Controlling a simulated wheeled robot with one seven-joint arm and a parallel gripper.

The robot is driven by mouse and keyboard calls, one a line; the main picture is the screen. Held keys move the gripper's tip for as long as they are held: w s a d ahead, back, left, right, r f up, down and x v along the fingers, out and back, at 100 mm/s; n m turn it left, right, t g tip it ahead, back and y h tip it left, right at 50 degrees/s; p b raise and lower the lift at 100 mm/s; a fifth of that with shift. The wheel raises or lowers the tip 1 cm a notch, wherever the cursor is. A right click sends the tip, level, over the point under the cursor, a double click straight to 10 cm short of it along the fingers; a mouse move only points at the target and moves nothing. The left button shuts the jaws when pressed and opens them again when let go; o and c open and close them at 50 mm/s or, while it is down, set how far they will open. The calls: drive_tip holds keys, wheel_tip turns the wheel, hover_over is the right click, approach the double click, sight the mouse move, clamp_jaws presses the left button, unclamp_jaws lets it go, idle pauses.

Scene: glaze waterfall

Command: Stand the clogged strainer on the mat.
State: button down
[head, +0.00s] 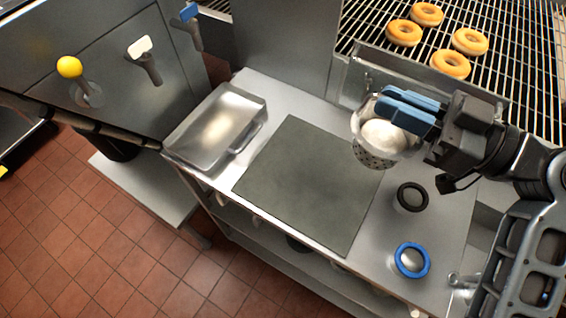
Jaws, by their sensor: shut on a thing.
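The strainer (373,159) is a metal bowl with a perforated underside and a pale white mass inside. My gripper (385,101), with blue fingers, is shut on the strainer at its upper rim side. The strainer appears to be above the steel table by the far right corner of the mat, and its exact height is hard to tell. The mat (305,190) is a flat grey-green rectangle, bare on top. The fingers and wrist hide part of the strainer's rim.
A metal pan (218,128) stands left of the mat. A black ring (412,197) and a blue ring (412,260) lie right of it on the table. A wire rack with several doughnuts (451,64) is behind. Levers, one with a yellow knob (69,67), are at left.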

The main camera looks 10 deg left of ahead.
drive_tip(key=a+f+p, duration=0.3)
drive_tip(key=a+f, duration=0.8)
drive_tip(key=a, duration=0.1)
drive_tip(key=shift+w, duration=0.15)
drive_tip(key=shift+f, duration=0.15)
drive_tip(key=c, duration=1.1)
unclamp_jaws()
drive_tip(key=shift+c, duration=0.2)
drive_tip(key=b+v, duration=0.2)
drive_tip(key=v, duration=0.5)
drive_tip(key=shift+d, duration=0.25)
